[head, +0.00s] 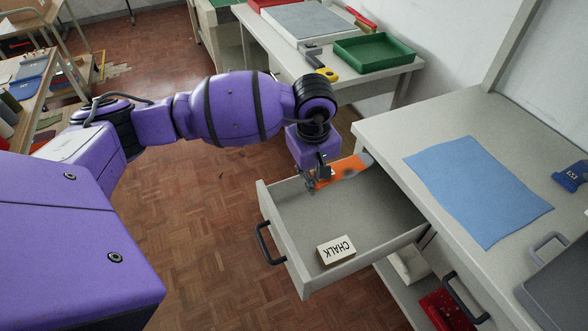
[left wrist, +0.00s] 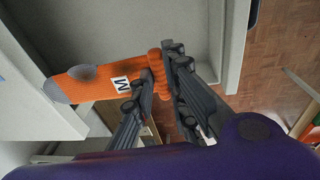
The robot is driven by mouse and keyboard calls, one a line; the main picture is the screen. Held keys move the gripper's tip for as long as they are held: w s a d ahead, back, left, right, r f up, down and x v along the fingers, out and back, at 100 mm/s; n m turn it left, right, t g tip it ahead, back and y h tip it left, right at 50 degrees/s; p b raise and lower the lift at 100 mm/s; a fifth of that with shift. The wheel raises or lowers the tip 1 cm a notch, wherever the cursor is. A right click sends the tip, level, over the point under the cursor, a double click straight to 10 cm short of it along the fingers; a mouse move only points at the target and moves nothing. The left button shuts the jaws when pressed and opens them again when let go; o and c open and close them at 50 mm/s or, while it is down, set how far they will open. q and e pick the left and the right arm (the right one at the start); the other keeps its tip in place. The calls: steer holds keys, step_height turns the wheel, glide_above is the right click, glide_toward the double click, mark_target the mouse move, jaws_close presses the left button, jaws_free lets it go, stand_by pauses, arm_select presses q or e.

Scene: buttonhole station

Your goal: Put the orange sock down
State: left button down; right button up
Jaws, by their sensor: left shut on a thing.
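The orange sock (head: 342,171) has grey patches and, in the left wrist view (left wrist: 98,82), a white label with the letter M. My left gripper (head: 321,180) is shut on the sock's ribbed cuff. The gripper fingers also show in the left wrist view (left wrist: 160,75), on either side of the cuff. The sock's foot sticks out to the right in the head view, over the back part of the open drawer (head: 370,218). I cannot tell whether it touches the drawer. My right gripper is not in view.
A chalk box (head: 336,250) lies in the drawer near its front. The drawer's middle is bare. A blue cloth (head: 478,190) lies on the desktop (head: 400,133) to the right. A green tray (head: 374,53) stands on a table behind.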

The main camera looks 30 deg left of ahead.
arm_select(q)
glide_above(322, 210)
steer(key=s+a, duration=0.2)
steer(key=s, duration=0.2)
steer(key=f, duration=1.3)
steer(key=shift+w+f, duration=0.25)
steer(key=shift+f, duration=0.15)
steer(key=shift+a+f, duration=0.1)
steer(key=shift+f, duration=0.2)
steer(key=w+d, duration=0.2)
steer(key=shift+w+d+p, duration=0.15)
steer(key=shift+w+p, duration=0.2)
steer(key=shift+w, duration=0.05)
steer(key=shift+w+d+f, duration=0.15)
steer(key=shift+w+f, duration=0.05)
steer(key=shift+f, duration=0.35)
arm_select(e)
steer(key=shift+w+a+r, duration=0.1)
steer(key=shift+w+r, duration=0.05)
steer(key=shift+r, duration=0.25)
arm_select(q)
steer(key=shift+f, duration=0.1)
